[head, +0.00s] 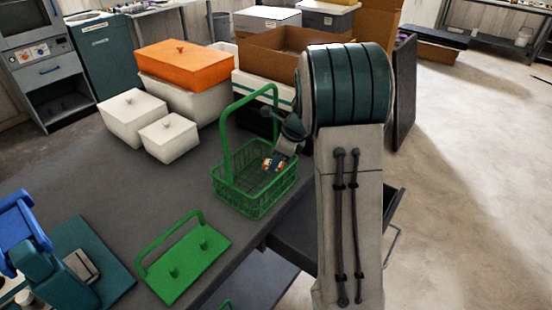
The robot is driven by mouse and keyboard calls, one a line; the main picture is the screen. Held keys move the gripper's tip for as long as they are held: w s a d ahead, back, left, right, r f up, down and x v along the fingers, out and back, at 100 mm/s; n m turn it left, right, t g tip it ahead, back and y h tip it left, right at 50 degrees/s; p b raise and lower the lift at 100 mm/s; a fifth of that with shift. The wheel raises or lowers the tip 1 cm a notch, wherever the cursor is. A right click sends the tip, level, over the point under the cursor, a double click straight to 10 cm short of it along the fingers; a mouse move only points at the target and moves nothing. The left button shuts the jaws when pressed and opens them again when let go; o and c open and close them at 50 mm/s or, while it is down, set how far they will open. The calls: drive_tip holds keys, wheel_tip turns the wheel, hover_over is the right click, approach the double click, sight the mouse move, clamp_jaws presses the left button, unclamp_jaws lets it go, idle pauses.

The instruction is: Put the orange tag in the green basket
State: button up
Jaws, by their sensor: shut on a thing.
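The green basket (240,201) is a wire basket with a tall upright handle, standing on the dark grey bench near its right edge. My gripper (273,161) comes in from the right and points down at the basket's mouth, beside the handle. It is shut on a small orange thing, which I take to be the orange tag (268,163). The tag shows only as a small patch of orange and white at the fingertips, seen over the basket's open top. My wrist and fingers hide part of it, and I cannot tell whether it touches the basket floor.
A green plate with a handle and pegs (187,260) lies in front of the basket. Two white lidded tanks (135,118) and a larger one with an orange lid (183,64) stand behind left. A blue and teal device (38,250) stands at the lower left. Bare bench lies between.

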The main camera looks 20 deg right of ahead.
drive_tip(key=shift+d+f, duration=0.1)
drive_tip(key=shift+f, duration=0.7)
drive_tip(key=shift+f+b, duration=0.4)
drive_tip(key=shift+f, duration=0.2)
drive_tip(key=o, duration=0.7)
drive_tip(key=shift+r, duration=0.15)
